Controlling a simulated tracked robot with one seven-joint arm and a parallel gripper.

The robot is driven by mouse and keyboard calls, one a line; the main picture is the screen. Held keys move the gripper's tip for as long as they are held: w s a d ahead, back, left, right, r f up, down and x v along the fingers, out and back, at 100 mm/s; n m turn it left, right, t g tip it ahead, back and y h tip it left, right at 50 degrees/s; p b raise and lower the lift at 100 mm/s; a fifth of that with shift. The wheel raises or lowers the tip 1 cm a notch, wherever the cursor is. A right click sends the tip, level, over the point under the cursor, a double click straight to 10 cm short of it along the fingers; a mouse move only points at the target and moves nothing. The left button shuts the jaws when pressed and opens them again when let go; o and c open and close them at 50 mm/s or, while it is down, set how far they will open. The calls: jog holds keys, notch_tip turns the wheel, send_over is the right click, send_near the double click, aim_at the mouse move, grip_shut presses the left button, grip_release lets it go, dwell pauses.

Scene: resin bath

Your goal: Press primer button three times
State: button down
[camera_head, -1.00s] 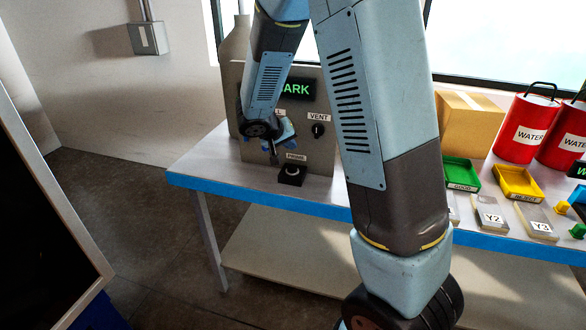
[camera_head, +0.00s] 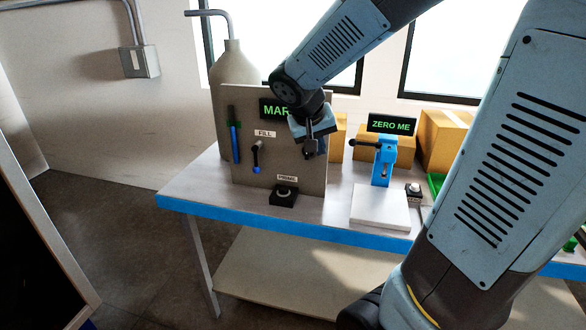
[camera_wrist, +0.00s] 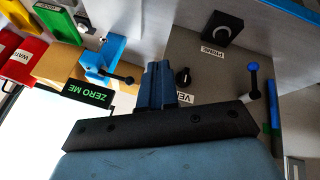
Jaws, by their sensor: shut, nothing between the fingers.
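My gripper (camera_head: 309,153) is in front of the panel's right part, above and to the right of the button. Its fingers are together and empty, and they also show in the wrist view (camera_wrist: 158,72).
A FILL lever (camera_head: 256,158) and a blue level tube (camera_head: 235,140) are on the panel's left. A blue press (camera_head: 383,160) with a white base plate (camera_head: 380,208) stands to the right, by a ZERO ME display (camera_head: 391,125). Boxes stand behind.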

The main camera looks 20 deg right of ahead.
jog(key=s+a+r+n+t+y, duration=0.1)
jog(key=s+a+r+y, duration=0.1)
jog(key=s, duration=0.6)
jog(key=s+a+r+n+y, duration=0.1)
jog(key=s+r, duration=0.3)
jog(key=s, duration=0.4)
jog(key=shift+a+r+t+y, duration=0.2)
jog(key=shift+a+t+y, duration=0.3)
jog(key=shift+y, duration=0.3)
